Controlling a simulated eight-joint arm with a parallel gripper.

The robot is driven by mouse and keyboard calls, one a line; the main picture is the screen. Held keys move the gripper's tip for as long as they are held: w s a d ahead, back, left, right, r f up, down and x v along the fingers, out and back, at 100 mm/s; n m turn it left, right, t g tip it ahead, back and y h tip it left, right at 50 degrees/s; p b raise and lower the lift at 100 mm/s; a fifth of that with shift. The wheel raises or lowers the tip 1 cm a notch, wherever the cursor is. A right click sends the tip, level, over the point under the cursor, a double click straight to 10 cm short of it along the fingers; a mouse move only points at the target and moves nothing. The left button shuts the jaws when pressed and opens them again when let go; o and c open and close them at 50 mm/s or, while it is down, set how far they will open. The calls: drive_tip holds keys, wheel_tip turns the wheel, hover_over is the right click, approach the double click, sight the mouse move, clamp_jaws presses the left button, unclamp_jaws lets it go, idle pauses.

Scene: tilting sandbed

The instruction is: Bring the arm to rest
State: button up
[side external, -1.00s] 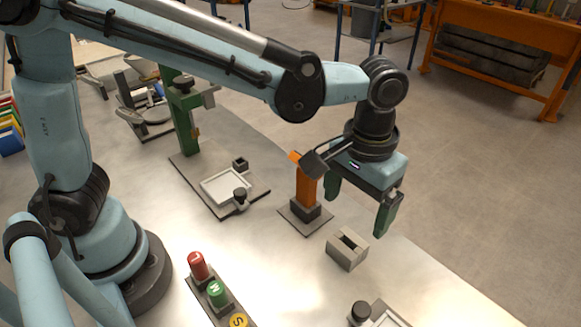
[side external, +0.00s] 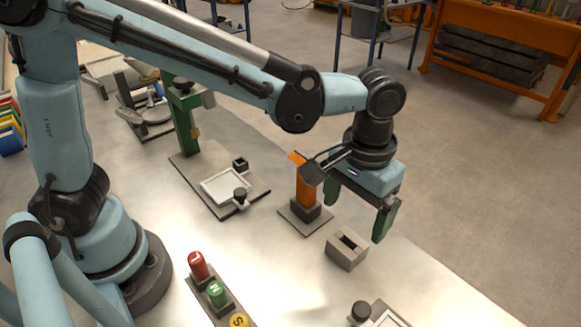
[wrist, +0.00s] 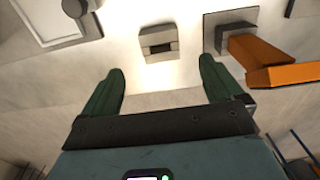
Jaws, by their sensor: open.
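My gripper (side external: 358,208) hangs from the wrist above the right side of the table, its green fingers pointing down. The fingers are spread wide with nothing between them. In the wrist view my gripper (wrist: 160,90) also shows both green fingers apart and empty. A small grey block with a slot (side external: 347,249) sits on the table below the gripper, apart from it. It also shows in the wrist view (wrist: 157,44), beyond the fingertips.
An orange post (side external: 306,188) on a grey base stands close left of the gripper. A green stand (side external: 186,125) with a white-framed plate (side external: 226,186) is farther left. Red (side external: 198,265), green (side external: 217,293) and yellow (side external: 239,321) lettered pieces line the front. The table's right edge is near.

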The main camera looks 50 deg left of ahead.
sight(348, 241)
wheel_tip(348, 241, down, 9)
drive_tip(key=shift+f, duration=0.1)
drive_tip(key=shift+r, duration=0.2)
idle(0.5)
